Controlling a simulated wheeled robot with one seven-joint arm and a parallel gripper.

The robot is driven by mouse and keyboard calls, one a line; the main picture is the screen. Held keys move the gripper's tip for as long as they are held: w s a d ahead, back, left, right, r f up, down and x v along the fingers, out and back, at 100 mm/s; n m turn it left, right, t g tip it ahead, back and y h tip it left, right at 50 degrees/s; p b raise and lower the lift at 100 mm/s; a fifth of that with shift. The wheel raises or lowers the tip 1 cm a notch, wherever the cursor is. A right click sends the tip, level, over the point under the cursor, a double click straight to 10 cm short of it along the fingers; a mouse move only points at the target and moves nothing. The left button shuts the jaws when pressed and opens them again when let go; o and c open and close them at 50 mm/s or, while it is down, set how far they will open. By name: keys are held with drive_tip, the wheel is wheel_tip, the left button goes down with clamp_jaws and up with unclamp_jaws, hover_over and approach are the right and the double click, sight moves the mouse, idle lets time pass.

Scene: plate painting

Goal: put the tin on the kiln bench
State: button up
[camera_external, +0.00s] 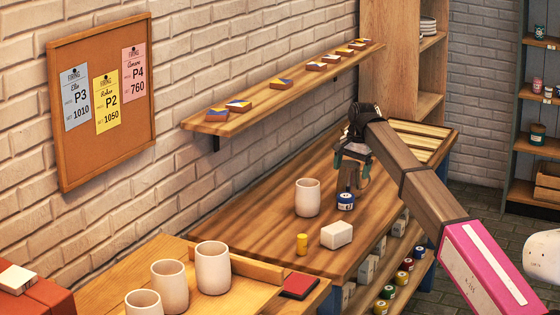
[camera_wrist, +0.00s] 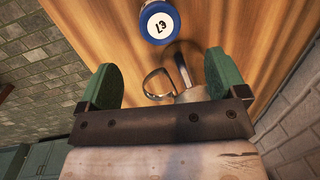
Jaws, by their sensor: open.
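A small tin with a blue lid (camera_external: 346,200) stands upright on the long wooden workbench (camera_external: 250,232), right of a white cup. It also shows in the wrist view, as a blue-rimmed lid (camera_wrist: 157,21) with a white marked top, at the upper middle. My gripper (camera_external: 352,168) is above and close to this tin. In the wrist view my gripper (camera_wrist: 162,80) is open, its green pads wide apart, and the tin lies beyond the fingertips. A metal loop (camera_wrist: 158,84) shows between the pads; I cannot tell what it belongs to. Which surface is the kiln bench is not clear.
A white cup (camera_external: 307,197), a yellow cylinder (camera_external: 302,243) and a white block (camera_external: 336,235) stand on the workbench. Several cups stand on the front-left table (camera_external: 104,290). Coloured tins (camera_external: 407,264) sit on the shelf underneath. A slatted section (camera_external: 428,140) is at the workbench's far end.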

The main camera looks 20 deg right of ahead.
sight(346, 195)
drive_tip(key=m, duration=0.2)
drive_tip(key=w+m+g, duration=0.1)
drive_tip(key=shift+m, duration=0.4)
drive_tip(key=shift+f+m, duration=0.15)
drive_tip(key=shift+m, duration=0.15)
drive_tip(key=f, duration=0.3)
drive_tip(key=a+f, duration=0.1)
drive_tip(key=f, duration=0.6)
drive_tip(key=shift+s+a+f, duration=0.2)
drive_tip(key=shift+s+f, duration=0.05)
drive_tip(key=c, duration=1.2)
drive_tip(key=shift+o, duration=0.2)
drive_tip(key=shift+r, duration=0.1)
